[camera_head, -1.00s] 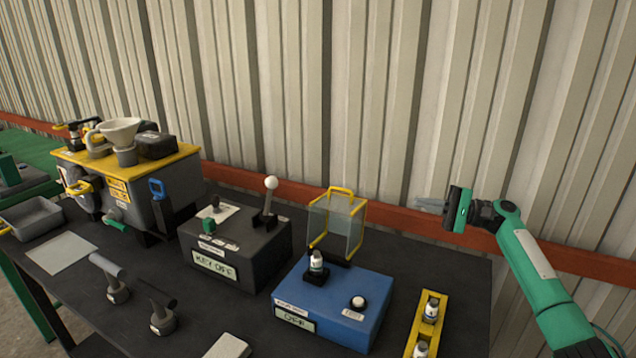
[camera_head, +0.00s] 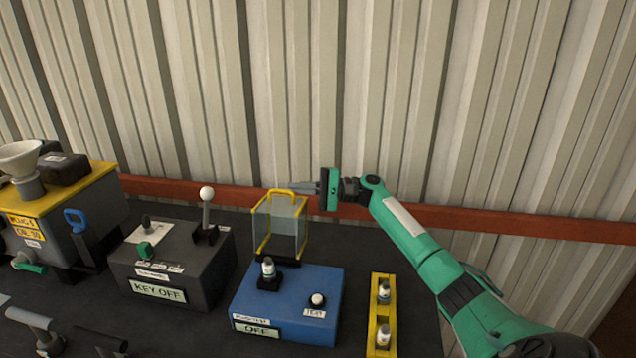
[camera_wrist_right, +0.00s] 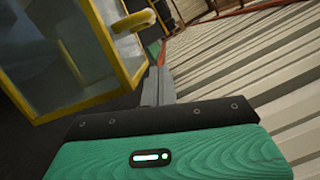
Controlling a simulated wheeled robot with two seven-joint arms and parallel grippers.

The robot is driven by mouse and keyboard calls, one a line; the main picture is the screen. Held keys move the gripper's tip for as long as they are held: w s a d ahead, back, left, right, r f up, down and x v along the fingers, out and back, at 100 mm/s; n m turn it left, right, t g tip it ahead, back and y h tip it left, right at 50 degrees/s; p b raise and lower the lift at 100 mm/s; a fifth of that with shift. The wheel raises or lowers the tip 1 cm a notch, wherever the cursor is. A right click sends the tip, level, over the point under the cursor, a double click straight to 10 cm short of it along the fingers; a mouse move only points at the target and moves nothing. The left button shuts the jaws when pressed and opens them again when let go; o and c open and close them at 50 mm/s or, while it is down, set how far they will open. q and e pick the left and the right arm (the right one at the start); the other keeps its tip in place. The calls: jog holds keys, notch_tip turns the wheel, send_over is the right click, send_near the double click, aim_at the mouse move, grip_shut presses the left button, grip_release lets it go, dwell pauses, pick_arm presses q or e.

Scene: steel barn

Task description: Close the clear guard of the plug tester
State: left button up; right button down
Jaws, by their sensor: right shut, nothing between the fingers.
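The plug tester (camera_head: 287,290) is a blue box with a round white button and a label reading OFF. A plug (camera_head: 268,268) stands upright in its holder on top. The clear guard (camera_head: 281,228), with a yellow frame and a yellow top handle, stands raised at the tester's back edge. My right gripper (camera_head: 300,187) is shut and empty, its fingertips close to the guard's handle at the right. In the right wrist view, the guard (camera_wrist_right: 75,60) and its handle (camera_wrist_right: 133,20) are just left of the fingers (camera_wrist_right: 153,88); contact cannot be told. My left gripper is out of view.
A dark box (camera_head: 175,265) labelled KEY OFF with a white-knobbed lever stands left of the tester. A yellow rack (camera_head: 371,318) with plugs stands to the right. The corrugated wall (camera_head: 400,100) and a red rail (camera_head: 480,221) run behind the table.

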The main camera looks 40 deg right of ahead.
jog(key=a, duration=0.1)
jog(key=s+a+r+p, duration=0.1)
jog(key=s+a+p, duration=0.1)
jog(key=shift+r, duration=0.3)
jog(key=shift+a, duration=0.2)
